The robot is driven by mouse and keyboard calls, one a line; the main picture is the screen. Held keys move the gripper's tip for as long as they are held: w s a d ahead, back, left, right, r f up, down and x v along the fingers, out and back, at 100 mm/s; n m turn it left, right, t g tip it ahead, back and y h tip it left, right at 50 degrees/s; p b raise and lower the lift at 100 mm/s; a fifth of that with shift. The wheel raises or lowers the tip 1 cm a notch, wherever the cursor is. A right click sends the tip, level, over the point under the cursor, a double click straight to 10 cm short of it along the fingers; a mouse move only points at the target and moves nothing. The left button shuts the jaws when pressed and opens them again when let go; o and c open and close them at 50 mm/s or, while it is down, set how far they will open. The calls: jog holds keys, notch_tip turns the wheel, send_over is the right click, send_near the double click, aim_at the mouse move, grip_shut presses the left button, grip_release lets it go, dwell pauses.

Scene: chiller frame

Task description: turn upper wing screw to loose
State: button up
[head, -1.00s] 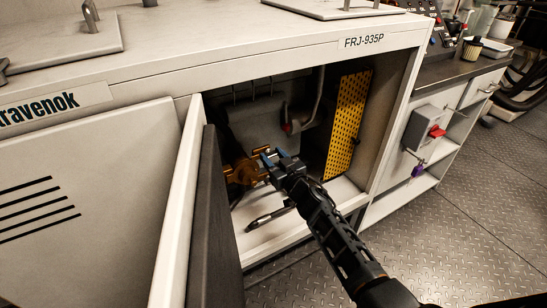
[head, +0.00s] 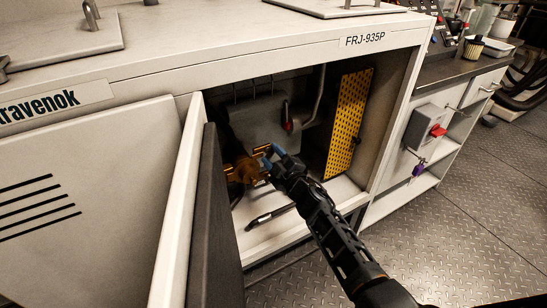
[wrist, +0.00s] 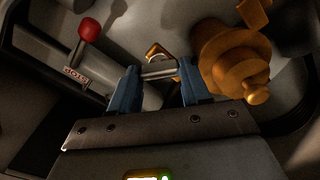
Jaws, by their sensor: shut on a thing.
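The upper wing screw (head: 261,149) is a small brass-coloured piece inside the open cabinet. In the wrist view the upper wing screw (wrist: 155,50) shows as a brass loop with a silver bar just below it, between the fingertips. My gripper (head: 272,155) reaches in from the lower right. Its two blue fingers in the wrist view (wrist: 158,80) stand on either side of the bar and are closed on the wing screw. A larger brass fitting (wrist: 232,62) with a wing on top is close to the right finger. The same brass fitting shows in the head view (head: 243,171), partly in shadow.
The cabinet door (head: 190,205) stands open on the left. A yellow perforated panel (head: 349,120) is on the right inside. A red-knobbed lever (wrist: 88,30) with a label is left of the fingers. A dark handle-like bar (head: 268,216) lies low near the sill.

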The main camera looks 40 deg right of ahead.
jog(key=n, duration=0.3)
jog(key=shift+f+n+b, duration=0.1)
jog(key=shift+n+b, duration=0.2)
jog(key=shift+n, duration=0.1)
jog(key=shift+a+n+b, duration=0.1)
jog(key=shift+n+b, duration=0.25)
jog(key=shift+n, duration=1.45)
jog(key=o, duration=1.1)
jog(key=shift+c, duration=0.2)
jog(key=p+v, duration=0.1)
jog(key=v, duration=0.6)
jog(key=shift+s, duration=0.35)
